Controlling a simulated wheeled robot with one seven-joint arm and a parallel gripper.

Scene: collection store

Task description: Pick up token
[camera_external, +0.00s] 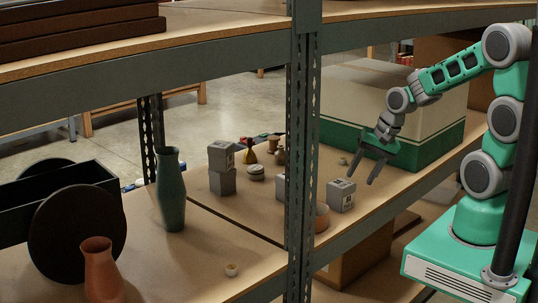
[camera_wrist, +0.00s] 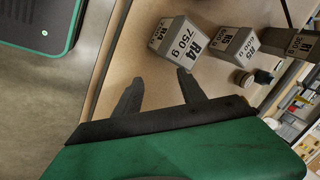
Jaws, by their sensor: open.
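I cannot tell for sure which thing is the token. A small pale round piece (camera_external: 232,270) lies on the front left of the shelf, and a small grey piece (camera_external: 342,161) lies on the shelf behind my gripper. Neither can be made out in the wrist view. My gripper (camera_external: 364,173) is open above the right part of the shelf, in front of the white and green box. In the wrist view its two dark fingers (camera_wrist: 158,79) stand apart with nothing between them.
A grey block marked R4 750 g (camera_wrist: 174,43) stands near my fingers; it also shows in the external view (camera_external: 341,196). Another grey block (camera_wrist: 234,46) is beside it. A shelf post (camera_external: 302,130) divides the shelf. A green vase (camera_external: 171,195) stands left, a large box (camera_external: 425,110) behind.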

